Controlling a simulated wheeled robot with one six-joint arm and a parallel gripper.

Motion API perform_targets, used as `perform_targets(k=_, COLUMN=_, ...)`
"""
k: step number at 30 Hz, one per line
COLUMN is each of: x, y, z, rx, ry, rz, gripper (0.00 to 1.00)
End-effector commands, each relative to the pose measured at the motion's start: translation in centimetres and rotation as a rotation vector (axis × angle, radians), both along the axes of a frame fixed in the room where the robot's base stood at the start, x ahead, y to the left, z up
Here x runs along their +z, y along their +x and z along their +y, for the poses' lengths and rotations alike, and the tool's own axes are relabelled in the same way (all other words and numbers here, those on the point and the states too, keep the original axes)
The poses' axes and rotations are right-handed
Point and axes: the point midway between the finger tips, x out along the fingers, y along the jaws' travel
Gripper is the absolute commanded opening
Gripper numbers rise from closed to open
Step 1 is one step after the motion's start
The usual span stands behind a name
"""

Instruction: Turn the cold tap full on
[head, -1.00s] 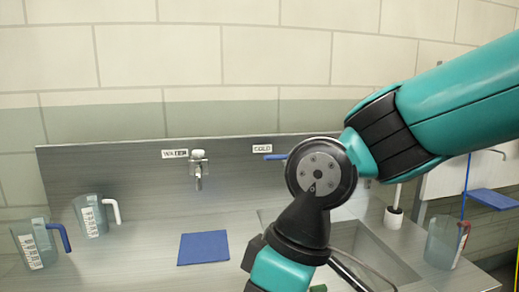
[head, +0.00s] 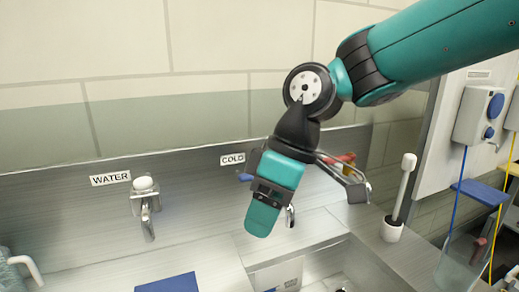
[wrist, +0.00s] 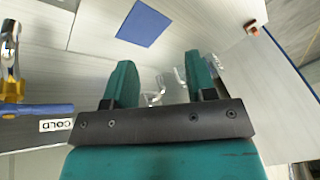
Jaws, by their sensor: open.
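The COLD label (head: 232,159) is on the steel backsplash. The cold tap's blue lever (head: 245,177) shows just below it, with the rest of the tap mostly hidden behind my gripper. In the wrist view the blue lever (wrist: 38,110) lies at the left edge, sideways on a brass-coloured body with a chrome spout, beside the COLD label (wrist: 57,125). My gripper (head: 262,222) points down in front of the tap, over the sink edge. In the wrist view its two teal fingers (wrist: 160,75) are apart with nothing held; the lever is outside them, to the left.
A WATER tap (head: 145,200) stands to the left. A blue mat (head: 168,284) lies on the counter, and a white brush (head: 400,192) in a holder stands to the right. A red and yellow part (head: 347,159) shows behind my gripper. The sink basin opens below.

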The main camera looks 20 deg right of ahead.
Motion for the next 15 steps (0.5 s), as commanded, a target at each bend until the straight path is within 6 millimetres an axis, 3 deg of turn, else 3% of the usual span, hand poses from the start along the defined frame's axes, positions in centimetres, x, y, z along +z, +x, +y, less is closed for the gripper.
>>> perform_targets(k=1, x=4.2, y=3.7, z=-0.9, rx=0.065, ry=0.007, rz=-0.026, gripper=0.51)
perform_targets(k=6, x=9.9, y=13.6, z=-5.5, rx=0.334, ry=0.018, rz=-0.143, gripper=0.51)
perform_targets(k=10, x=11.7, y=18.5, z=-9.4, rx=0.498, ry=0.013, rz=-0.215, gripper=0.51)
perform_targets(k=15, x=12.1, y=21.2, z=-12.3, rx=0.616, ry=0.003, rz=-0.265, gripper=0.51)
